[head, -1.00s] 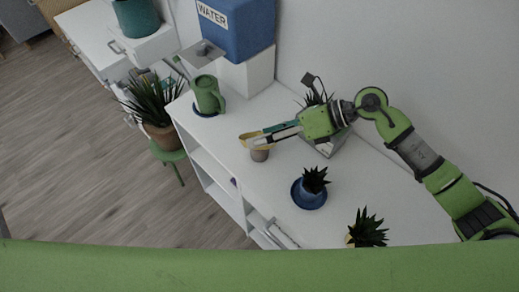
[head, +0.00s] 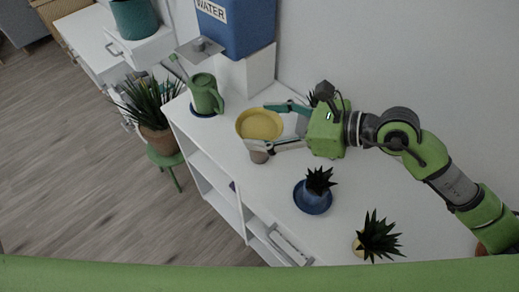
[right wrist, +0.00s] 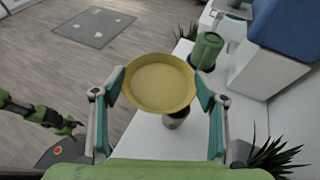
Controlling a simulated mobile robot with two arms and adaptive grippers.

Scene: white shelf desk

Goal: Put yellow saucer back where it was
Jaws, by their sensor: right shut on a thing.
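The yellow saucer (head: 260,124) is held above the white desk (head: 237,170), its round inner face showing to the head camera. My right gripper (head: 278,127) is shut on it, with one finger on each side of the rim. In the right wrist view the saucer (right wrist: 160,85) sits between the two teal fingertips (right wrist: 160,90). A small grey-brown pot (head: 258,154) stands just below the saucer, partly hidden by it and the gripper. My left gripper (right wrist: 62,125) shows small at the left of the right wrist view; its fingers are unclear.
A green watering can (head: 206,95) stands near the desk's left end, beside the blue water tank (head: 238,28). A plant on a blue saucer (head: 313,196) and another plant (head: 376,238) with yellow at its base stand nearer. A plant partly hides behind my right gripper.

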